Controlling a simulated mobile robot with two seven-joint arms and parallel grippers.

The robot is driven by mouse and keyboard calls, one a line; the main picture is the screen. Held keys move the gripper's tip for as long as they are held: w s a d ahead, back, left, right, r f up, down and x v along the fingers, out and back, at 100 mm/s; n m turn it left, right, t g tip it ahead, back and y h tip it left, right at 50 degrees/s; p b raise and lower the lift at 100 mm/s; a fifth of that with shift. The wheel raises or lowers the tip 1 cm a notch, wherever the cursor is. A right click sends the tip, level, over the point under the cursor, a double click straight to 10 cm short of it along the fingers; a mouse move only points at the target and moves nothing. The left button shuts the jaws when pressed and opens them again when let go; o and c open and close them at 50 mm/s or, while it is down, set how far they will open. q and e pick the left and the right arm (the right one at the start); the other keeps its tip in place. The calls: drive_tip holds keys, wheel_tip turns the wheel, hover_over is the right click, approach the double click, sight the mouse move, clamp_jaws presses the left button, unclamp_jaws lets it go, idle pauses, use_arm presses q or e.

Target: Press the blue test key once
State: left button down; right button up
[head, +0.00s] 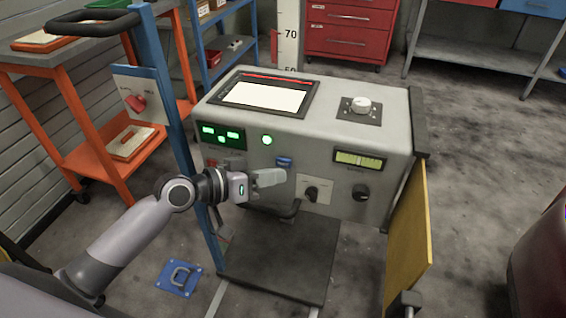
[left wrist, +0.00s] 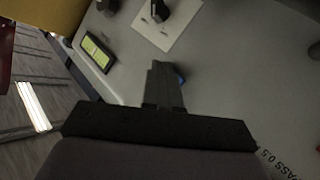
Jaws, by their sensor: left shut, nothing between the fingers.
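The blue test key (head: 284,162) is a small blue block on the front of the grey console (head: 375,137), below the round green light. My left gripper (head: 280,176) is shut and empty, with its fingertips just below the key in the head view. In the left wrist view the shut fingers (left wrist: 163,72) point at the console panel, and a sliver of the blue key (left wrist: 181,77) shows beside them, mostly hidden. I cannot tell whether the fingertips touch the panel or the key. My right gripper is not in view.
A black rotary switch (head: 311,193), a dark knob (head: 361,192) and a lit yellow-green meter (head: 359,159) sit right of the key. A green display (head: 221,135) is at left. A blue post (head: 180,120) stands near my left arm; a yellow panel (head: 408,232) stands at right.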

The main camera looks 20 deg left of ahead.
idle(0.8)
use_arm(q)
drive_tip(key=shift+w, duration=0.4)
drive_tip(key=shift+w+b, duration=0.35)
drive_tip(key=shift+w, duration=0.05)
idle(0.5)
idle(0.3)
drive_tip(key=shift+s+p, duration=0.45)
drive_tip(key=shift+s, duration=0.35)
drive_tip(key=shift+s, duration=0.1)
drive_tip(key=s+p, duration=0.2)
drive_tip(key=s, duration=0.2)
drive_tip(key=shift+s+a, duration=0.1)
drive_tip(key=shift+s, duration=0.3)
